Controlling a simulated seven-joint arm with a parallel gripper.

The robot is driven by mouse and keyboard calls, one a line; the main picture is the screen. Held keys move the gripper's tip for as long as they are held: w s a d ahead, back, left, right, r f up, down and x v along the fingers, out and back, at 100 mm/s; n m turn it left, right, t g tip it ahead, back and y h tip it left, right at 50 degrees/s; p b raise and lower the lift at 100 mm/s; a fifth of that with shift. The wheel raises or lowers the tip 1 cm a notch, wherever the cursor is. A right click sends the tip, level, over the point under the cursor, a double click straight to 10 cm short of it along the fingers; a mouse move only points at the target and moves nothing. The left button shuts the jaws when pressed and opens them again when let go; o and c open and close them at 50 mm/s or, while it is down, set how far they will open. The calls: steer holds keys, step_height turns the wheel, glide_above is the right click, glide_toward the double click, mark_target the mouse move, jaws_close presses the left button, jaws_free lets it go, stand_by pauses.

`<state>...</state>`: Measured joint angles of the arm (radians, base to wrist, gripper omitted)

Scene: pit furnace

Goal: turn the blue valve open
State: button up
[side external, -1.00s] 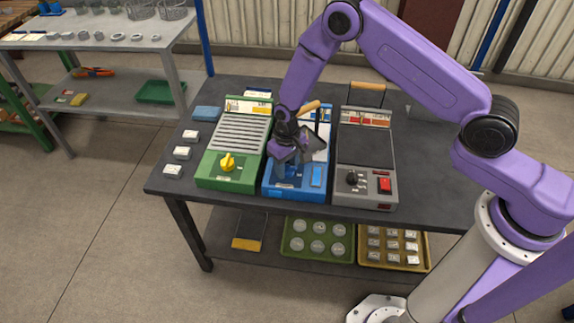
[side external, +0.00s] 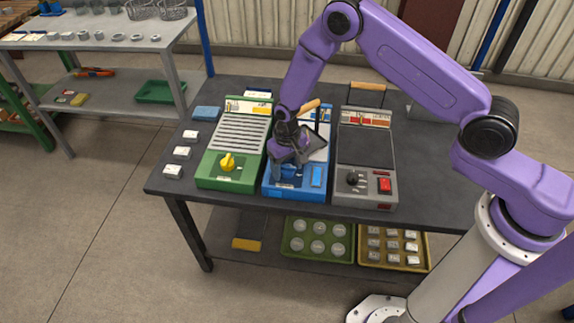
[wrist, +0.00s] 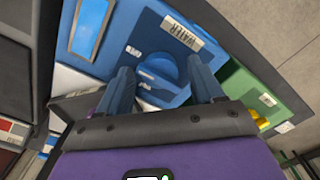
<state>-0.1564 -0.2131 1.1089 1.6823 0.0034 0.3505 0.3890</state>
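The blue valve (wrist: 162,69) is a round blue knob on the front panel of the blue unit (side external: 270,191), near a "WATER" label (wrist: 182,36). My gripper (wrist: 161,66) reaches down over it, with one finger on each side of the knob in the wrist view. The fingers are spread, and narrow gaps seem to show beside the knob; contact is not clear. In the side view my gripper (side external: 289,167) hides most of the knob.
A green unit (side external: 222,184) with a yellow knob (side external: 227,161) stands close on the left. A grey unit (side external: 362,190) with a black knob and red switch stands on the right. Small pale blocks (side external: 182,152) lie at the dark table's (side external: 168,189) left edge.

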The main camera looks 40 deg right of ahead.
mark_target(287, 167)
step_height(287, 167, up, 17)
steer(key=shift+r, duration=0.2)
stand_by(0.6)
